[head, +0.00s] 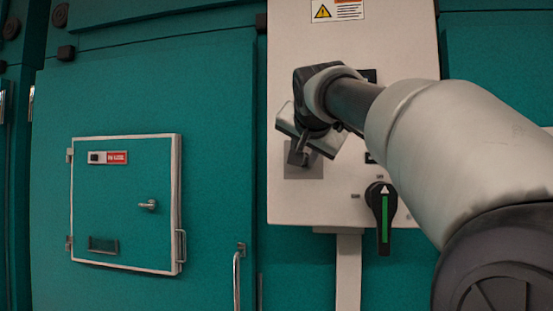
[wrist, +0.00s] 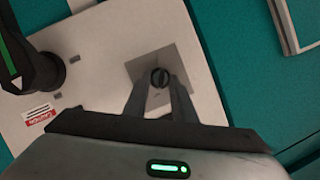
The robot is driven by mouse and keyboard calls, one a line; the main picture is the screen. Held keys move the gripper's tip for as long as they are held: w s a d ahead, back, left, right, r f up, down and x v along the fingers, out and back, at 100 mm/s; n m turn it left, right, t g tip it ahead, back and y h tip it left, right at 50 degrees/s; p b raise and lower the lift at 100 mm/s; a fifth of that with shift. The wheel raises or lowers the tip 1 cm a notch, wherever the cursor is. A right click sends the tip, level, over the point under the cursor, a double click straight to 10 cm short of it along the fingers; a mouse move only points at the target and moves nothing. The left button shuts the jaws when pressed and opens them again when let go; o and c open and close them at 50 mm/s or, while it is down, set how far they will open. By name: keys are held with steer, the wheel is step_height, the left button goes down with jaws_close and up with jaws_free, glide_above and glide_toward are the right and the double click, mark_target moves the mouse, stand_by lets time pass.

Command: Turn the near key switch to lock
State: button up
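The key switch (wrist: 160,77) is a small round dark switch with a slot-like bar, set on a square grey plate (wrist: 140,67) on the white control panel. The plate also shows in the head view (head: 304,172), where my gripper (head: 298,158) hides the switch itself. In the wrist view the two fingers of my gripper (wrist: 159,83) stand on either side of the switch, apart from each other, with a narrow gap to it. The gripper looks open and close in front of the plate. Whether the fingers touch the switch is unclear.
A black rotary handle with a green stripe (head: 383,213) sits below right of the plate, and also shows in the wrist view (wrist: 22,65). The white panel (head: 290,105) carries a warning label. A closed white-framed door (head: 125,205) is to the left on the teal wall.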

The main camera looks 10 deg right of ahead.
jaws_close()
steer(key=shift+r, duration=0.1)
steer(key=p, duration=0.1)
steer(key=n+h+p, duration=0.1)
steer(key=p, duration=0.1)
steer(key=shift+a+r+n+g, duration=0.2)
steer(key=shift+n+g, duration=0.1)
steer(key=n+h+p, duration=0.2)
steer(key=n, duration=0.1)
steer(key=shift+w+a+f+g, duration=0.1)
steer(key=shift+a+g, duration=0.2)
steer(key=shift+g, duration=0.1)
steer(key=n+h+p, duration=0.1)
steer(key=n+h, duration=0.1)
steer(key=n, duration=0.1)
steer(key=shift+a+f, duration=0.15)
steer(key=shift+n+g+h, duration=0.3)
